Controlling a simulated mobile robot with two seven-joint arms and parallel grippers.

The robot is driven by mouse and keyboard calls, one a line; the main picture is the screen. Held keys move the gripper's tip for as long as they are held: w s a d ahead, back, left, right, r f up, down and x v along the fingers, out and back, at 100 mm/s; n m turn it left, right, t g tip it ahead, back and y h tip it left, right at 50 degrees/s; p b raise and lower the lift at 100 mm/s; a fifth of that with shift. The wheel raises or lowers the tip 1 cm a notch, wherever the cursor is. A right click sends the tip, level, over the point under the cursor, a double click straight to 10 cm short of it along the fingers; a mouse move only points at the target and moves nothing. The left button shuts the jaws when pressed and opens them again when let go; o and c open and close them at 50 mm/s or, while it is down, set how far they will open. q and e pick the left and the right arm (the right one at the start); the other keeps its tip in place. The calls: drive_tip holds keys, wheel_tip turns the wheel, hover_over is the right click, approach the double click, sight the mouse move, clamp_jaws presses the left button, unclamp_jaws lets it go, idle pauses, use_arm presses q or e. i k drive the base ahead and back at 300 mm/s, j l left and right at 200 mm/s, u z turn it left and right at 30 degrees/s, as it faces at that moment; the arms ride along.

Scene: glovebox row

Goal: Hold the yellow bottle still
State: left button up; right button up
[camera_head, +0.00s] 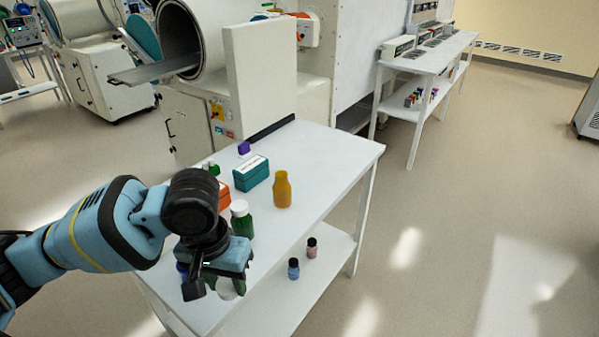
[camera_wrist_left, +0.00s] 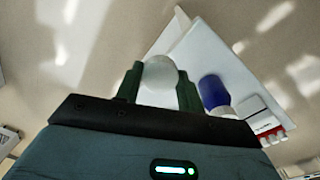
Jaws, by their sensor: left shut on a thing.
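The yellow bottle (camera_head: 282,190) stands upright on the white table, right of a teal box, with nothing touching it. My left gripper (camera_head: 222,284) is over the near end of the table, well apart from the yellow bottle. In the left wrist view its fingers (camera_wrist_left: 159,92) are closed on a white round-topped object (camera_wrist_left: 160,72); part of that object (camera_head: 228,290) shows below the gripper in the head view. Its lower part is hidden. The yellow bottle does not show in the wrist view. My right gripper is not in view.
A green bottle with a white cap (camera_head: 241,220) stands between my gripper and the yellow bottle. A teal box (camera_head: 251,174), an orange box (camera_head: 223,196) and a purple block (camera_head: 244,148) are on the table (camera_head: 335,150). A blue bottle (camera_wrist_left: 212,92) is beside my fingers. Two small bottles are on the lower shelf.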

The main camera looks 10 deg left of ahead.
sight(282, 188)
drive_tip(key=i+l, duration=0.2)
drive_tip(key=l, duration=0.15)
drive_tip(key=i+l, duration=0.2)
drive_tip(key=l, duration=0.15)
drive_tip(key=i+l, duration=0.35)
drive_tip(key=i, duration=0.35)
drive_tip(key=i+l+z, duration=0.1)
drive_tip(key=i, duration=0.4)
drive_tip(key=i+j, duration=0.15)
drive_tip(key=j, duration=0.2)
drive_tip(key=i+j, duration=0.15)
drive_tip(key=j, duration=0.2)
drive_tip(key=i+j, duration=0.15)
drive_tip(key=j, duration=0.2)
